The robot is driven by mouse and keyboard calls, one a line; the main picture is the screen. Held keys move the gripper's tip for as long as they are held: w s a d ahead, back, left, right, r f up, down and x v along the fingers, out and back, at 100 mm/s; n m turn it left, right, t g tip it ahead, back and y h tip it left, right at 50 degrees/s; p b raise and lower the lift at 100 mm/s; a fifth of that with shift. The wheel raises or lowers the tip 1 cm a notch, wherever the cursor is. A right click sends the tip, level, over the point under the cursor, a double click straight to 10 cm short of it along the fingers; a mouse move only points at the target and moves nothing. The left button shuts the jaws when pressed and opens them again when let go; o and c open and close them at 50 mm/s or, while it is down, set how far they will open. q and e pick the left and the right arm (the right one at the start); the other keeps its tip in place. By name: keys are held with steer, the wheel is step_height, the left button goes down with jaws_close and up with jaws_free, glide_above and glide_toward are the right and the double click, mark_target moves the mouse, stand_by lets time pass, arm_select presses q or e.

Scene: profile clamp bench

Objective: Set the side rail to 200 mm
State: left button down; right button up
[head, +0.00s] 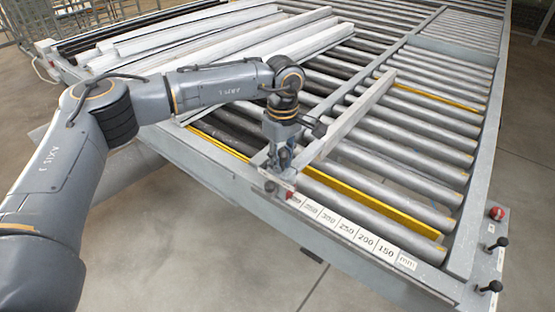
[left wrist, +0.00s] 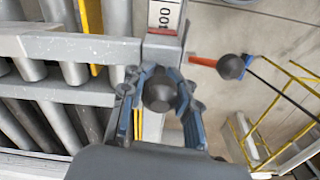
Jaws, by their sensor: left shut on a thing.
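The side rail (head: 350,118) is a grey bar lying across the rollers; it also shows in the left wrist view (left wrist: 85,47). Its near end is at the scale strip (head: 345,228), beyond the 350 mark on the side away from 200. My left gripper (head: 280,168) is at this near end. In the left wrist view its blue fingers (left wrist: 158,100) are shut on a dark round knob (left wrist: 159,92). Part of a scale label (left wrist: 166,17) shows beside the rail, its first digit unclear. My right gripper is not in view.
White profiles (head: 230,40) lie piled at the back left. Yellow strips (head: 370,205) run between rollers. A red button (head: 497,213) and black-knobbed levers (head: 502,241) are at the right corner. A red-orange lever with a dark ball (left wrist: 230,66) sticks out beside the rail end.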

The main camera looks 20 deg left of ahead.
arm_select(q)
steer(key=s+d+b, duration=0.2)
steer(key=s+d, duration=0.1)
steer(key=d, duration=0.6)
steer(key=s+d+b, duration=0.3)
steer(key=d, duration=0.6)
steer(key=shift+s+b, duration=0.3)
steer(key=shift+s, duration=0.05)
steer(key=c, duration=1)
jaws_free()
steer(key=shift+w+r, duration=0.1)
step_height(320, 180, up, 12)
steer(key=shift+f, duration=0.1)
